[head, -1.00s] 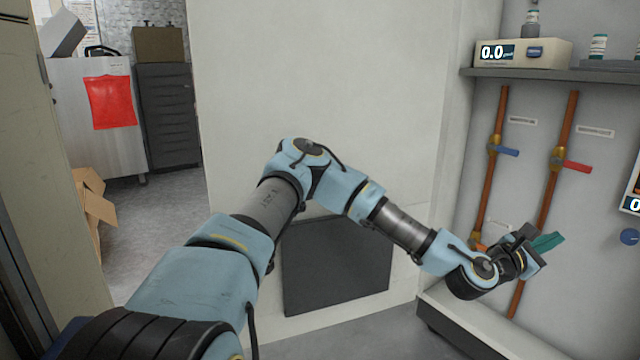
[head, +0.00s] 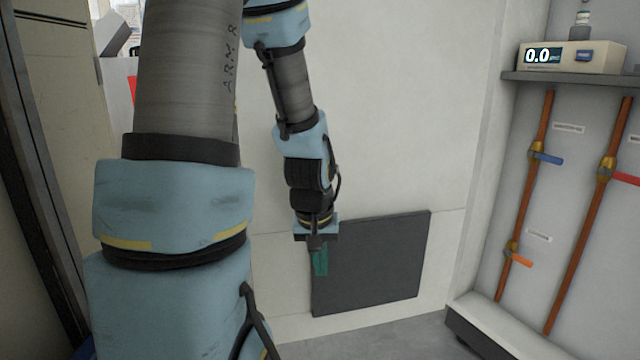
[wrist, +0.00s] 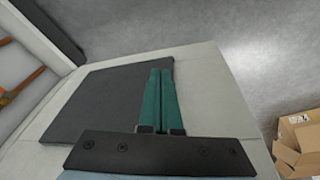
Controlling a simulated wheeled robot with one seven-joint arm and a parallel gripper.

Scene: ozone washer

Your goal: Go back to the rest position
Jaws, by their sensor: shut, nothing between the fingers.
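My gripper (head: 320,262) hangs pointing down in the head view, in front of the white wall and by the left edge of a dark grey panel (head: 375,265). Its teal fingers are together with nothing between them. In the wrist view my gripper (wrist: 160,78) also shows its two teal fingers side by side, with the dark panel (wrist: 100,100) behind them. My arm is folded up close to the camera on the left, and its elbow is cut off by the top of the head view.
On the right, copper pipes carry a blue valve handle (head: 547,158), a red one (head: 625,179) and an orange one (head: 519,260). A grey shelf (head: 570,80) above holds a meter (head: 570,56) reading 0.0. A cardboard box (wrist: 298,145) lies on the floor (wrist: 255,60) in the wrist view.

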